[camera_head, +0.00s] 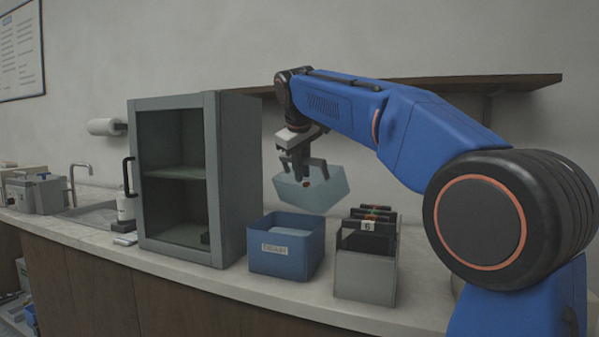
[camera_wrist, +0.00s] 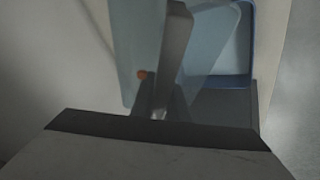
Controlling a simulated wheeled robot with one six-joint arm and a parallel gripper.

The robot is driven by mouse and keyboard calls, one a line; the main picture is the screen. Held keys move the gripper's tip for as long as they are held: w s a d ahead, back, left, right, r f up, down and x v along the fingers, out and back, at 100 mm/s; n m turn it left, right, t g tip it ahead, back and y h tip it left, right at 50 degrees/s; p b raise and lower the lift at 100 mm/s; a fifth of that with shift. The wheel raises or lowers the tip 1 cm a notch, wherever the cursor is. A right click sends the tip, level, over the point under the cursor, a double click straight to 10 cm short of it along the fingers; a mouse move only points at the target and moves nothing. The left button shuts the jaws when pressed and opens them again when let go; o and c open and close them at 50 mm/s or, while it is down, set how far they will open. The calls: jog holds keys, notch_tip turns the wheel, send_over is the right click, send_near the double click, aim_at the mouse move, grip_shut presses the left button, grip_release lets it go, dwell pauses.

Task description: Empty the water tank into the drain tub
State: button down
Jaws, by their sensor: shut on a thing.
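The water tank (camera_head: 325,190) is a translucent pale blue box with a small orange-red spot on its side. My gripper (camera_head: 303,178) is shut on the tank and holds it in the air, somewhat tilted. The drain tub (camera_head: 285,262) is an open blue box with a white label, standing on the counter below the tank. In the wrist view the tank (camera_wrist: 135,55) is close in front of the camera, and the tub's blue rim (camera_wrist: 250,45) shows behind it. I cannot tell whether water is in the tank.
A grey cabinet (camera_head: 232,180) stands just left of the tub. A grey bin with dark upright items (camera_head: 366,277) stands to its right. A wooden shelf (camera_head: 470,84) is on the wall behind my arm. A sink (camera_head: 97,214) is at the far left.

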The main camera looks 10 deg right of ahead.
jog(key=y, duration=0.1)
jog(key=d+f+m+g+y, duration=0.1)
jog(key=y, duration=0.1)
jog(key=shift+w+f+g+y, duration=0.15)
jog(key=shift+f+g+y, duration=0.15)
jog(key=shift+a+r, duration=0.1)
jog(key=shift+r, duration=2.35)
